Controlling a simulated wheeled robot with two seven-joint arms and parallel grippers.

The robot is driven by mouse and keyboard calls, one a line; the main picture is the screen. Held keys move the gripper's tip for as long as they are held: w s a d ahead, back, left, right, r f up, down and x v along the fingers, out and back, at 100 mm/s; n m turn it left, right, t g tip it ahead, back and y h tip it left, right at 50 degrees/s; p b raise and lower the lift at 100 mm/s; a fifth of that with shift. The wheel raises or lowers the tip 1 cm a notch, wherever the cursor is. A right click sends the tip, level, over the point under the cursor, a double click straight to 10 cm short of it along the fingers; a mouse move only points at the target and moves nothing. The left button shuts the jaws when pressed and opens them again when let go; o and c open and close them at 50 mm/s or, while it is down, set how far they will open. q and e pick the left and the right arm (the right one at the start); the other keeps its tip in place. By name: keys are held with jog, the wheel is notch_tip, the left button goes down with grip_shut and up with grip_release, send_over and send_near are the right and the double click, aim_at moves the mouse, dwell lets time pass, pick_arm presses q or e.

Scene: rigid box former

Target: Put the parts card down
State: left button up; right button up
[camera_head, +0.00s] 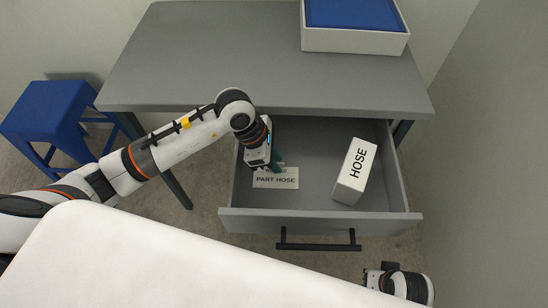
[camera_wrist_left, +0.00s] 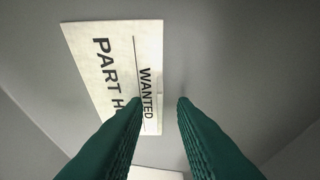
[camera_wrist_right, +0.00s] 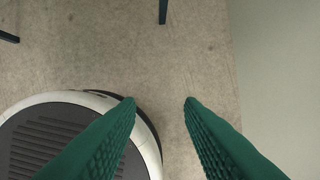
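The parts card (camera_head: 284,181), a white card printed "PART HOSE", lies in the open drawer, toward its left side. In the left wrist view the card (camera_wrist_left: 120,60) also shows the word "WANTED", and its lower part is hidden behind a finger. My left gripper (camera_head: 272,166) is inside the drawer beside the card. My right gripper (camera_wrist_right: 160,100) is open and empty, low over the floor to the right of the drawer front.
The open drawer (camera_head: 320,215) hangs under a grey desk (camera_head: 250,55). A white box marked "HOSE" (camera_head: 355,172) lies tilted in its right half. A white tray with blue inside (camera_head: 355,40) stands on the desk. A blue stool (camera_head: 50,115) is at the left.

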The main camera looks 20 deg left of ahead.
pick_arm(q)
jog(key=shift+r, duration=0.1)
pick_arm(e)
jog(key=shift+r, duration=0.1)
